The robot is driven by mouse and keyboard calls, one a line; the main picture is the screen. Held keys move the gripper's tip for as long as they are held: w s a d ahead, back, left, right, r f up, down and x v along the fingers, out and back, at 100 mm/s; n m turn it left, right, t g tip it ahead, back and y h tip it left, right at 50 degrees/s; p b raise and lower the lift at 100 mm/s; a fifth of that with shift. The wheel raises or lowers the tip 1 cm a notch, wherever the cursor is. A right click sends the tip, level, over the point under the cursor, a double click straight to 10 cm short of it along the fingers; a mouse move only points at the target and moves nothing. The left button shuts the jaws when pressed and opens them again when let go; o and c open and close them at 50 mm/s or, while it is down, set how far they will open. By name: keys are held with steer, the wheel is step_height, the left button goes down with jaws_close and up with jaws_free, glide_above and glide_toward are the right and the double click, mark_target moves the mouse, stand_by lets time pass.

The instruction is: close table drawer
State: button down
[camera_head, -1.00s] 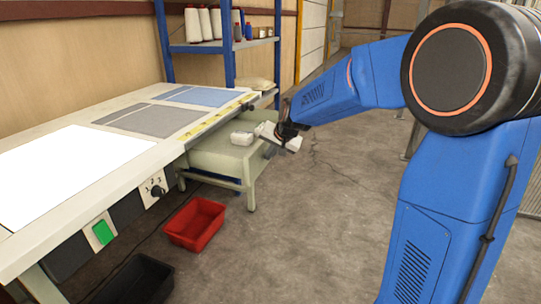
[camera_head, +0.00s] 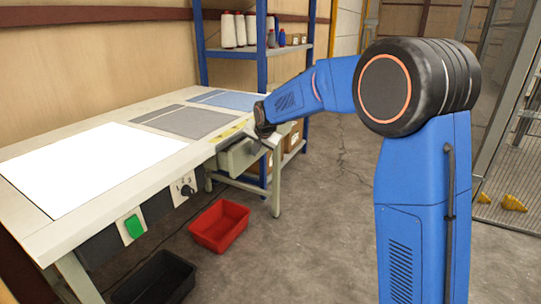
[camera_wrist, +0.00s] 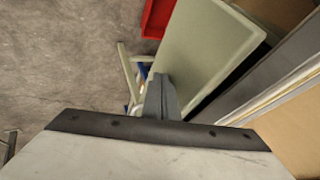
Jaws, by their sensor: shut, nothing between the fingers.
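The work table (camera_head: 70,227) stands at the left with a pale top. Its pale green drawer (camera_head: 238,157) is below the far right part of the tabletop, with its front still showing out past the table's edge. My gripper (camera_head: 262,142) is at the drawer's outer end, partly hidden by my wrist. In the wrist view the shut, empty gripper (camera_wrist: 160,98) points at the near end of the pale green drawer (camera_wrist: 205,50). I cannot tell whether they touch.
A red bin (camera_head: 220,226) and a black bin (camera_head: 157,278) stand on the floor by the table. A blue shelf (camera_head: 262,50) with spools and boxes stands behind. A mesh fence is at the far right.

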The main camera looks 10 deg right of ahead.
mark_target(245, 148)
steer(key=shift+w+a, duration=0.7)
steer(key=shift+a, duration=0.25)
steer(key=shift+w+a, duration=0.65)
steer(key=shift+a, duration=0.25)
